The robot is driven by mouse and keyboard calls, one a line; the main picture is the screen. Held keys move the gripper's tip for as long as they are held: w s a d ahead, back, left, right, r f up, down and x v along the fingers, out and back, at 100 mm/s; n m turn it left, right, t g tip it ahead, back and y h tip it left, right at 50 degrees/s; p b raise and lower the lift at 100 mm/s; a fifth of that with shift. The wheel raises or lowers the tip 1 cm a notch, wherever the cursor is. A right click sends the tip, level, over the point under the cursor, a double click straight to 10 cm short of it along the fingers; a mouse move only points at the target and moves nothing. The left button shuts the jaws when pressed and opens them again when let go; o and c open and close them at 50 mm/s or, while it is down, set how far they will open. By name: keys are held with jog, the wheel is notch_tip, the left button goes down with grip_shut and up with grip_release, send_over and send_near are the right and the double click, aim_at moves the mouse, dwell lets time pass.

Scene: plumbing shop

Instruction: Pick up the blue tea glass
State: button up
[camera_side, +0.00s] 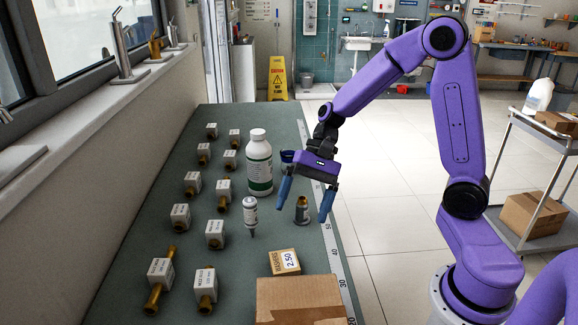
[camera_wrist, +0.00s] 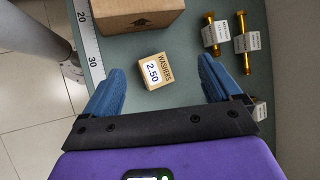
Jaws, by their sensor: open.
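What looks like the blue tea glass (camera_side: 287,157) stands on the green bench in the side view, just right of the white bottle. Only its dark blue upper part and a pale lower part show; my gripper's near finger hides some of it. My gripper (camera_side: 301,212) is open and empty, pointing down above the bench's right edge, nearer the camera than the glass. In the wrist view my gripper (camera_wrist: 161,70) has its blue fingers spread wide, with a washers box in the gap's view. The glass does not show in the wrist view.
The washers box (camera_side: 284,262) and a cardboard box (camera_side: 300,302) are at the front. Several tagged brass fittings (camera_side: 205,285) fill the left side.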

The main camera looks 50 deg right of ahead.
jog(key=w+d+f+m+t+y, duration=0.2)
jog(key=w+d+m+t, duration=0.2)
jog(key=w+d+m, duration=0.5)
jog(key=m+t+h, duration=0.4)
jog(key=m+t, duration=0.5)
jog(key=m, duration=0.5)
send_near(289, 161)
jog(key=s+d+r, duration=0.2)
jog(key=s+d, duration=0.2)
jog(key=d, duration=0.1)
jog(key=shift+h, duration=0.3)
jog(key=x, duration=1.2)
jog(key=shift+w+a+f, duration=0.1)
jog(key=shift+f, duration=0.05)
jog(key=x, duration=0.3)
jog(key=shift+w+a+f, duration=0.15)
jog(key=shift+a, duration=0.25)
jog(key=shift+x, duration=0.75)
jog(key=c, duration=1.1)
